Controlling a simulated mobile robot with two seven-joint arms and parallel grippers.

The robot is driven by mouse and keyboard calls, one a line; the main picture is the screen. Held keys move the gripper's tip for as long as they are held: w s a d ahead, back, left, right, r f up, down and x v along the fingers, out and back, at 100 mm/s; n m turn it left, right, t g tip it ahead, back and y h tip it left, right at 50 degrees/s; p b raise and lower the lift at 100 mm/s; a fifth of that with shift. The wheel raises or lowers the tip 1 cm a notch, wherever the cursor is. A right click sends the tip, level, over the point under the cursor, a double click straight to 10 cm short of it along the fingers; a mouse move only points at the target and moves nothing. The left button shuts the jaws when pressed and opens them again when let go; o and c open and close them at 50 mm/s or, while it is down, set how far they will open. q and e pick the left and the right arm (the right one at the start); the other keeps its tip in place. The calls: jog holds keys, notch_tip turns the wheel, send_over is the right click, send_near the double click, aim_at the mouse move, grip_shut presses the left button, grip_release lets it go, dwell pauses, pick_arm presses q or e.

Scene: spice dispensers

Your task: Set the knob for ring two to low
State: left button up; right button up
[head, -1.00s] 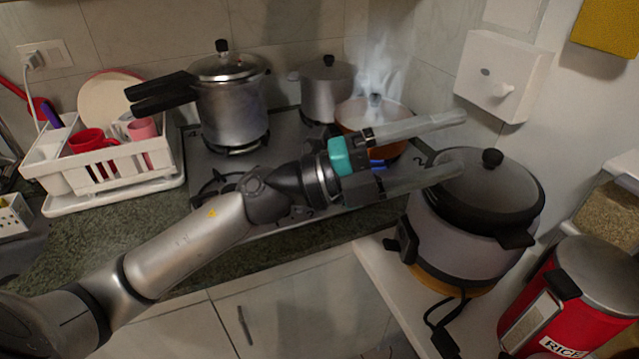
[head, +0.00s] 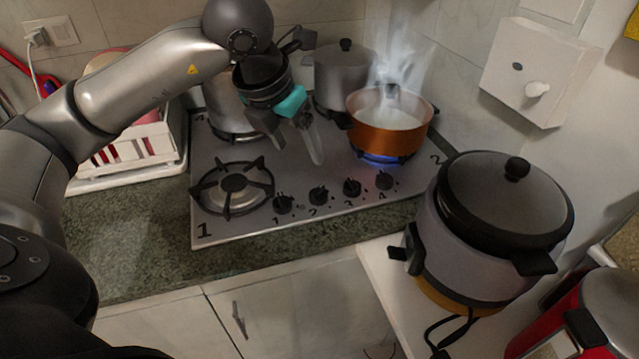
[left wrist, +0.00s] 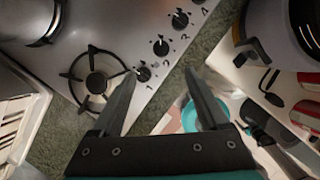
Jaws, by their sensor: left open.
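The hob (head: 215,140) has a row of black knobs along its front right, numbered 1 to 4. The knob marked 2 (head: 318,196) is second from the left; it also shows in the left wrist view (left wrist: 161,47). Its exact setting is too small to tell. Ring two, marked 2 at the hob's right, has a blue flame (head: 382,159) under a steaming orange pot (head: 385,138). My left gripper (head: 298,152) is open and empty, pointing down above the hob, behind the knobs and apart from them. Its fingers also show in the left wrist view (left wrist: 160,75).
A bare burner (head: 232,186), marked 1, lies at the front left. A grey pot (head: 340,75) and a pressure cooker (head: 225,105), partly hidden by my arm, stand behind. A large cooker (head: 500,215) stands at the right. A white dish rack (head: 130,150) is at the left.

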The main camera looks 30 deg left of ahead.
aim_at(318, 190)
pick_arm(q)
jog(key=b+x, duration=0.2)
jog(key=x, duration=1.3)
jog(key=shift+s+d, duration=0.1)
jog(key=shift+s, duration=0.05)
grip_shut()
